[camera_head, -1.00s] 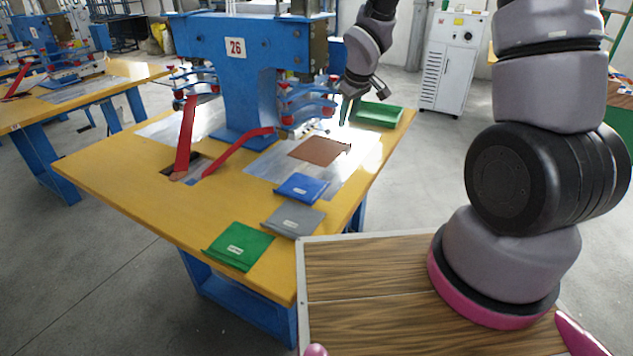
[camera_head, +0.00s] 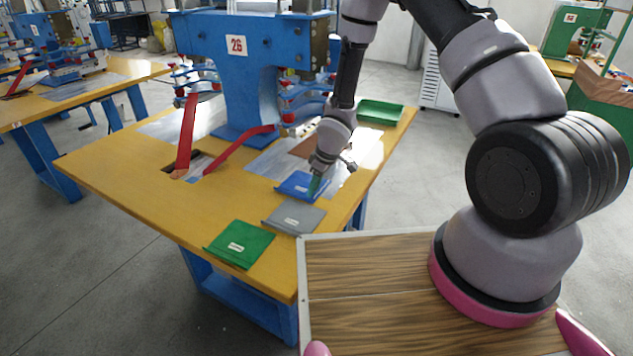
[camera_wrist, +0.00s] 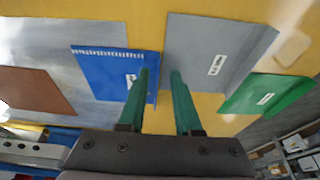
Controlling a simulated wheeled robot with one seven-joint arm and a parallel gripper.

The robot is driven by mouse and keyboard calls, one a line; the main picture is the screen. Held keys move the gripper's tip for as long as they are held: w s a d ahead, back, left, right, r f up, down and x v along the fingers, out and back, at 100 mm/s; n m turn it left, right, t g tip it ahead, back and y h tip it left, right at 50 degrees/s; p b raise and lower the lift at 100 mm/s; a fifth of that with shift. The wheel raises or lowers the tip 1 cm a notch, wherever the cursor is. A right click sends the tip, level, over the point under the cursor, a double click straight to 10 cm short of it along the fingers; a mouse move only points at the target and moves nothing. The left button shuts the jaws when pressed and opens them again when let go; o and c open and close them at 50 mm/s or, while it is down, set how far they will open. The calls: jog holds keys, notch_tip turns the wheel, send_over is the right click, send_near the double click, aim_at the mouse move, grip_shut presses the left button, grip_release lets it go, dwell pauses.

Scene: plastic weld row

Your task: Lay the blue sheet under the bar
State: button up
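The blue sheet (camera_head: 297,184) lies on the yellow table, partly on the metal plate, with a small white label. In the wrist view the blue sheet (camera_wrist: 105,70) is left of centre. My gripper (camera_head: 317,186) points down at its right part; its green fingers (camera_wrist: 159,75) stand apart. The left finger overlaps the label end of the sheet, and the right finger appears just beyond its edge. I cannot tell whether they touch it. A pale metal bar (camera_wrist: 30,152) belongs to the press at lower left; I cannot tell whether it is the task's bar.
The grey sheet (camera_head: 293,216) and green sheet (camera_head: 239,245) lie nearer on the table. A brown sheet (camera_head: 303,149) lies on the metal plate (camera_head: 262,166). The blue press (camera_head: 245,90) with red levers (camera_head: 188,135) stands behind. A green tray (camera_head: 380,112) is at the back right.

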jog(key=shift+x, duration=2.35)
grip_shut()
jog(key=shift+r, duration=0.15)
jog(key=shift+r, duration=0.35)
jog(key=shift+r, duration=0.1)
